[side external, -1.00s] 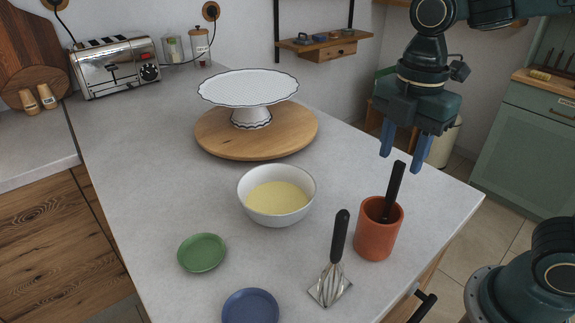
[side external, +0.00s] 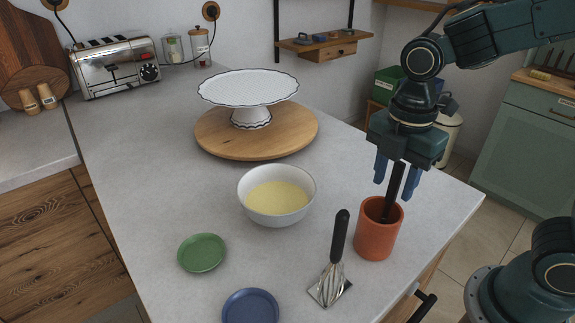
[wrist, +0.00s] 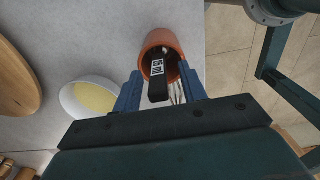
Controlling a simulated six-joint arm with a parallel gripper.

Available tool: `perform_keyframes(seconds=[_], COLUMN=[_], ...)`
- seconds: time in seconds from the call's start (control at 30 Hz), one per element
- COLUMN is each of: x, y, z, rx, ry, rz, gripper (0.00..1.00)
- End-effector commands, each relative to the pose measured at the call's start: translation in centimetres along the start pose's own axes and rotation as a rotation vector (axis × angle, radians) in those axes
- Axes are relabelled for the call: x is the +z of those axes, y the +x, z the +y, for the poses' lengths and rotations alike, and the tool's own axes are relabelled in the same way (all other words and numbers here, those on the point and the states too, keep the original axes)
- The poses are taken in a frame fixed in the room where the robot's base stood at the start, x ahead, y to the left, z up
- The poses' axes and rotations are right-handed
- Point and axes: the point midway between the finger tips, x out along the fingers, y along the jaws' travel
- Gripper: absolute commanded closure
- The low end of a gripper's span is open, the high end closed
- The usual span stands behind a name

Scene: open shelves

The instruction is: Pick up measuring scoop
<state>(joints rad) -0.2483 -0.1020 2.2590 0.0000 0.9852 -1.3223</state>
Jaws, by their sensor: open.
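A black handle (side external: 392,190), which I take to be the measuring scoop's, stands slightly tilted in a terracotta cup (side external: 377,235). Its lower end is hidden in the cup. In the wrist view, the handle (wrist: 158,82) shows a pale printed label and points toward the camera from inside the cup (wrist: 160,40). My gripper (side external: 397,186) is open above the cup, pointing down. Its blue fingers appear on either side of the handle's top in both views; neither is seen pressing on it.
A white bowl of yellow batter (side external: 277,213), a green plate (side external: 202,252) and a blue plate (side external: 250,307) lie further left. A cake stand (side external: 248,88) is behind. The counter's right edge is close to the cup.

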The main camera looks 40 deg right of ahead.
Motion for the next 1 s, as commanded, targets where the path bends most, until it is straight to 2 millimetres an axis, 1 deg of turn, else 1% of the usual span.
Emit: perform_keyframes(seconds=[0.43, 0.47, 0.5, 0.57, 0.6, 0.63, 0.67, 1.0], x=[0.0, 0.0, 0.0, 0.0, 0.0, 0.0, 0.0, 0.0], y=[-0.02, -0.02, -0.03, -0.03, -0.03, -0.03, -0.03, -0.12], z=[0.01, 0.01, 0.01, 0.01, 0.01, 0.01, 0.01, 0.03], rx=[0.001, 0.001, 0.001, 0.001, 0.001, 0.001, 0.001, 0.001], ry=[0.0, 0.0, 0.0, 0.0, 0.0, 0.0, 0.0, 0.0], rz=[0.0, 0.0, 0.0, 0.0, 0.0, 0.0, 0.0, 0.0], gripper=[0.58, 0.64, 0.72, 0.84, 0.92, 0.97, 1.0, 1.0])
